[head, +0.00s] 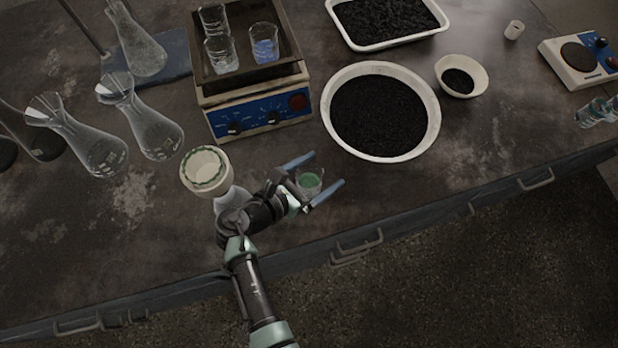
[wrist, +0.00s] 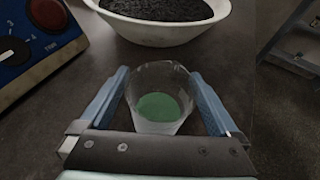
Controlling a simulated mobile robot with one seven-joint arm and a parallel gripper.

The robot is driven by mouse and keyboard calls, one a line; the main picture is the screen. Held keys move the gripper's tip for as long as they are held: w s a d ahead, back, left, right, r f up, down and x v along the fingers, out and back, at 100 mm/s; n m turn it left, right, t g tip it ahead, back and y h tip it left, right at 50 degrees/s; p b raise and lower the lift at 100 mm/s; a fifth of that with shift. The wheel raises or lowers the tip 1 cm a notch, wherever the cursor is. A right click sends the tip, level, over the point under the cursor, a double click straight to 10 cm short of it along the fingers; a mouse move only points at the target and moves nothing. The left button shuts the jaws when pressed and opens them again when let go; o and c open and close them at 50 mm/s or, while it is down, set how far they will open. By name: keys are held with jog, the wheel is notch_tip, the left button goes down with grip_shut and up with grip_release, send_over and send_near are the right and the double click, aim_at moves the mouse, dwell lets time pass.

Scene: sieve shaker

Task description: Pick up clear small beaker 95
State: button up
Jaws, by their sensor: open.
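A small clear beaker (head: 309,181) with green contents stands upright on the dark bench, near its front edge. It also shows in the wrist view (wrist: 160,96). My gripper (head: 322,173) is open, with one blue finger on each side of the beaker. In the wrist view the fingers flank the beaker, with a narrow gap on the right; whether the left finger touches it I cannot tell. Several other clear beakers (head: 221,54) stand on the shaker plate at the back, one (head: 264,43) with blue contents. No label is readable.
The shaker (head: 260,112) with its control knobs stands behind my gripper. A large white bowl (head: 431,124) of black grains is behind and to the right. A round cream-coloured container (head: 206,170) and glass flasks (head: 150,130) are to the left.

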jog(key=shift+w+d+f, duration=0.1)
jog(key=shift+w+d, duration=0.15)
jog(key=c, duration=1.5)
jog(key=shift+r, duration=0.2)
jog(key=shift+c, duration=0.2)
notch_tip(320, 180, up, 23)
jog(key=p, duration=0.9)
jog(key=shift+f+p, duration=0.15)
jog(key=shift+p, duration=0.2)
